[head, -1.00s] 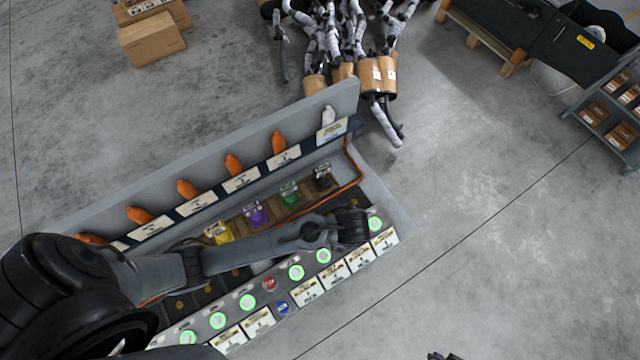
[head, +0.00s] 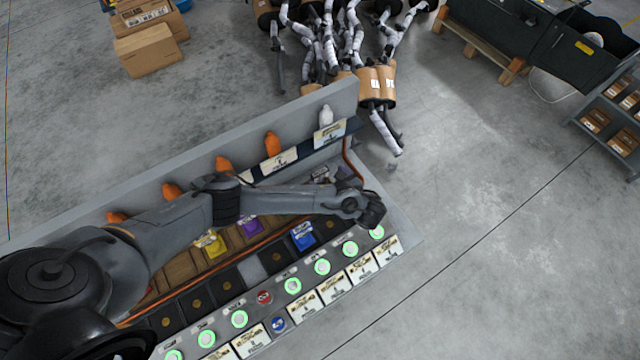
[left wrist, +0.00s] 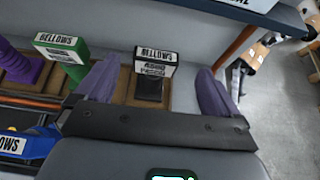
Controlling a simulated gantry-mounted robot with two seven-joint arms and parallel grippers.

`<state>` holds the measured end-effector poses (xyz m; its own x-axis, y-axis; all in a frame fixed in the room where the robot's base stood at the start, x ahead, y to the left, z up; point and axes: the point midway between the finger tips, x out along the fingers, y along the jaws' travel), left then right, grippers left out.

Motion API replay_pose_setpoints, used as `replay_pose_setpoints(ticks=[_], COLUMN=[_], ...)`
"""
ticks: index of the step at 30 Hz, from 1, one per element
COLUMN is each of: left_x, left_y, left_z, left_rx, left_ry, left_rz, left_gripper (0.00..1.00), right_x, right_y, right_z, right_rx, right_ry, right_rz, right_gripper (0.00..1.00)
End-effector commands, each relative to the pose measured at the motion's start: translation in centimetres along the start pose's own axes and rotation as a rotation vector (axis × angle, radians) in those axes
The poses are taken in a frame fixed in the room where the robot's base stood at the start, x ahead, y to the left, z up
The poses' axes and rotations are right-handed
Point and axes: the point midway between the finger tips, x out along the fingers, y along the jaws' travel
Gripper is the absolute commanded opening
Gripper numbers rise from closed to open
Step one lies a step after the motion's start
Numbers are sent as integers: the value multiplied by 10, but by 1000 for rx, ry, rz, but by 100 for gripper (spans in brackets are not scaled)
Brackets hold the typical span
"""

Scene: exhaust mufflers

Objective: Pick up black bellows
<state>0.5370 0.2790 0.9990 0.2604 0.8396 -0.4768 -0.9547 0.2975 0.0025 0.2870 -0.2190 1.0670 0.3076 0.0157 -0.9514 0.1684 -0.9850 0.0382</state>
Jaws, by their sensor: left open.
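The black bellows (left wrist: 151,87), with a white "BELLOWS" label on top, stands upright in a brown slot of the station. In the left wrist view it lies between the two grey-purple fingers of my left gripper (left wrist: 158,66), which are open with gaps on both sides. In the head view my left gripper (head: 366,208) is at the right end of the station. The arm covers part of the bellows row there, with only a small labelled top showing. My right gripper is not in view.
The green bellows (left wrist: 68,55) stands left of the black one, with purple bellows (left wrist: 22,68) farther left. Blue bellows (head: 303,237) sit in the front row. The station's back wall (head: 340,98), orange bottles and lit front buttons surround the arm.

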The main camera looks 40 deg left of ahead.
Motion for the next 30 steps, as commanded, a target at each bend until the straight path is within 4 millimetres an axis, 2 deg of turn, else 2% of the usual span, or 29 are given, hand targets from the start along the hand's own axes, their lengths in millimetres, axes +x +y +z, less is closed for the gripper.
replay_pose_setpoints(ticks=[8,18,27,28,30], left_x=[16,55,59,59,59], left_y=[2,5,5,5,5], left_z=[1,0,0,0,0], left_rx=[-1,-1,-2,-2,-2], left_ry=[0,1,3,3,3], left_rz=[0,0,-1,-1,-1], left_gripper=[96,96,96,94,84], right_x=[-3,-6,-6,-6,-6], right_y=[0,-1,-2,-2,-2], right_z=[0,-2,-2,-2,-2], right_rx=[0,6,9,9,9], right_ry=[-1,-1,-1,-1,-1], right_rz=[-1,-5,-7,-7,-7], right_gripper=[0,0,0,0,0])
